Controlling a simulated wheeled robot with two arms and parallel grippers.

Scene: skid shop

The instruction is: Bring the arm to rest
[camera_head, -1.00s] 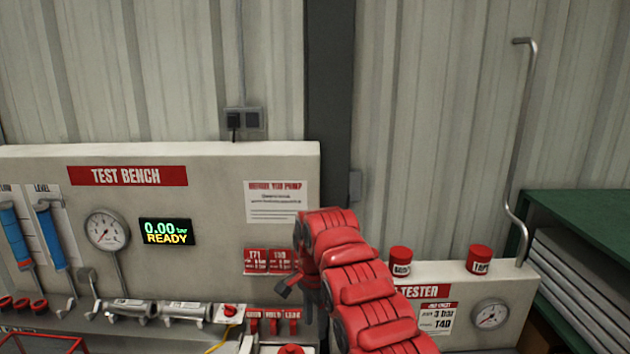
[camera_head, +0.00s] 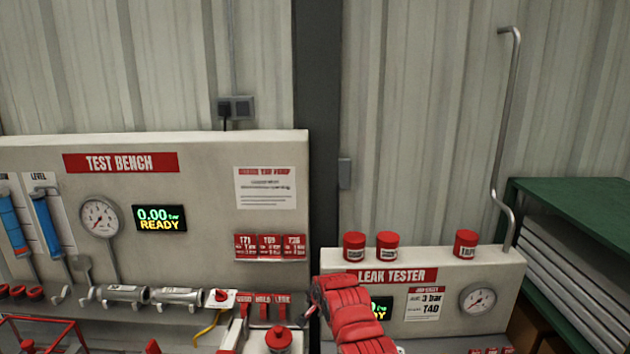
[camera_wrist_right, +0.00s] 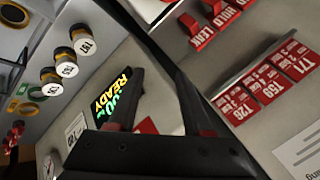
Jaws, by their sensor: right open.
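My right arm (camera_head: 350,318), red and segmented, comes up from the bottom of the head view in front of the leak tester (camera_head: 445,262). Its gripper is hard to make out in the head view. In the right wrist view my right gripper (camera_wrist_right: 150,66) has its two dark fingers spread apart, with nothing visible held between them. A lit READY display (camera_wrist_right: 110,97) shows behind the fingers, partly covered by them. My left gripper is not in view.
Red-capped jars (camera_head: 354,246) stand on the leak tester's top. A bent pipe (camera_head: 500,140) and a green-topped rack (camera_head: 580,208) are at right.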

